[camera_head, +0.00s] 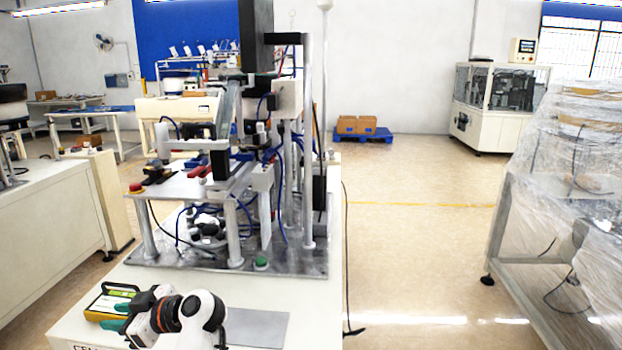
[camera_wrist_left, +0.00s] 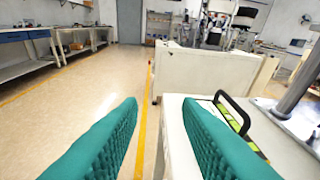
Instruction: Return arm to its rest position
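My left gripper (camera_head: 112,308) is low at the front left of the white table in the head view. Its green fingers are spread apart with nothing between them in the left wrist view (camera_wrist_left: 160,103). The left arm is white with a black and orange wrist section. My right gripper is not in view.
A yellow-green case with a dark handle (camera_head: 97,311) lies close by the left fingers; it also shows in the wrist view (camera_wrist_left: 256,150). A grey plate (camera_head: 262,328) lies right of the arm. The assembly machine (camera_head: 290,262) stands behind, with a red button (camera_head: 136,187). Open floor (camera_head: 420,240) is to the right.

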